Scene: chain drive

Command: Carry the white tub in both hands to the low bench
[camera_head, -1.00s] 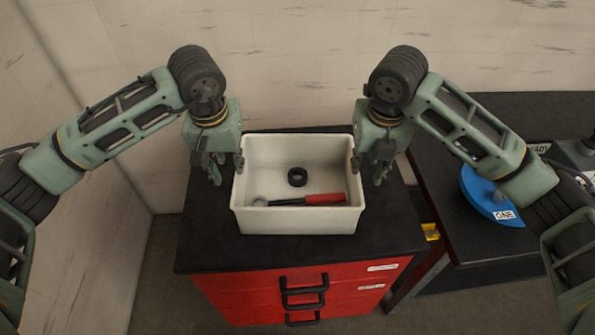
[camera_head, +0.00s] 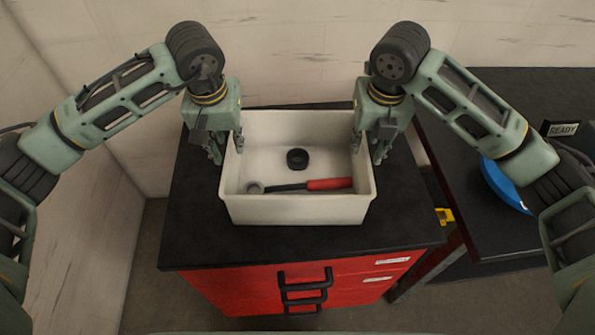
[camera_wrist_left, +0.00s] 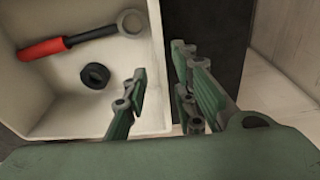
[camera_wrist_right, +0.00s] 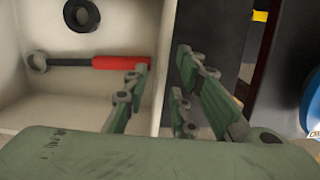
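The white tub (camera_head: 298,210) stands upright on the black top of a red drawer cabinet. Inside lie a black ring (camera_head: 297,158) and a red-handled tool (camera_head: 328,184) with a round grey end. My left gripper (camera_head: 228,150) is open at the tub's left wall, one finger inside and one outside. The left wrist view shows the tub wall (camera_wrist_left: 154,60) between the parted fingers. My right gripper (camera_head: 368,150) is open across the right wall in the same way. The right wrist view shows that wall (camera_wrist_right: 160,60) between the fingers, with gaps.
The cabinet top (camera_head: 205,245) is clear around the tub. A pale wall stands close behind.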

